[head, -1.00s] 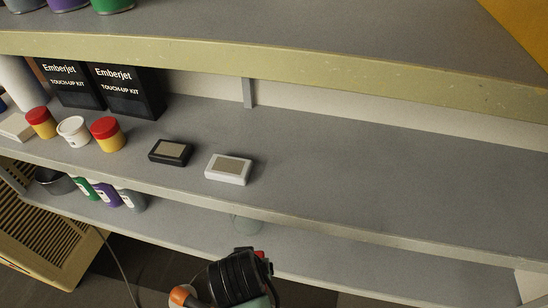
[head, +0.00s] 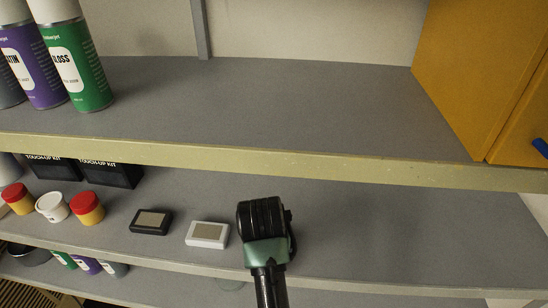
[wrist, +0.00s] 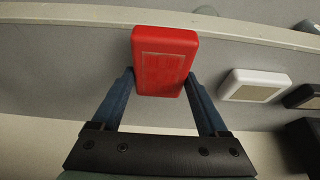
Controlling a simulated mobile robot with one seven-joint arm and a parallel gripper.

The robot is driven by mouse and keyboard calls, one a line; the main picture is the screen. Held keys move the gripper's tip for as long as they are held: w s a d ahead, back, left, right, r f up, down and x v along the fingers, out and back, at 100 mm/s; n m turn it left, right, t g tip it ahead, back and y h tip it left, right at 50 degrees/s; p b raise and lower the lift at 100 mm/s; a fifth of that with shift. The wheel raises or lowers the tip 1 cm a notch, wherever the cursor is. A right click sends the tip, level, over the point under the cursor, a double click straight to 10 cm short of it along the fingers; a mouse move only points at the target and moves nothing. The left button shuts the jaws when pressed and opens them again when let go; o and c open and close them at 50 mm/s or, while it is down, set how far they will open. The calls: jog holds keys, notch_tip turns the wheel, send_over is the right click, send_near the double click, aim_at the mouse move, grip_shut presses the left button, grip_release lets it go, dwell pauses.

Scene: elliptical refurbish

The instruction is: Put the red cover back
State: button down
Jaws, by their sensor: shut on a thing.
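The red cover (wrist: 165,48) is a flat, rounded red block with a framed rectangular panel on its face. It shows in the wrist view, held between the two blue fingers of my gripper (wrist: 160,82), which is shut on it. It appears over the grey middle shelf, close to the shelf's front edge; whether it touches the shelf I cannot tell. In the head view my wrist stands over the middle shelf and hides the fingers and the cover. A similar white block (head: 207,234) and black block (head: 150,221) lie on that shelf to the left.
Red-lidded jars (head: 87,208), a white tub (head: 52,207) and black touch-up kit boxes (head: 110,174) stand further left. The upper shelf (head: 300,100) holds spray cans (head: 75,62) and a yellow cabinet (head: 470,80). The middle shelf right of my wrist is clear.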

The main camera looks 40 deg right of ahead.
jog(key=shift+w+d, duration=0.9)
jog(key=shift+d, duration=0.1)
jog(key=w+d, duration=0.1)
jog(key=w+d+p, duration=0.1)
jog(key=shift+w+d+r, duration=0.1)
jog(key=shift+d+r, duration=0.05)
jog(key=shift+d, duration=0.15)
jog(key=shift+w+d+f+p, duration=0.15)
jog(key=shift+f+p, duration=0.1)
jog(key=shift+p, duration=0.25)
jog(key=shift+f, duration=0.65)
jog(key=shift+f, duration=0.2)
grip_release()
jog(key=shift+a+r+b, duration=0.2)
jog(key=shift+r+b, duration=0.3)
jog(key=s+a+b, duration=0.4)
jog(key=s+a, duration=0.4)
jog(key=a, duration=0.1)
jog(key=shift+s+a+r, duration=0.15)
jog(key=shift+r, duration=0.1)
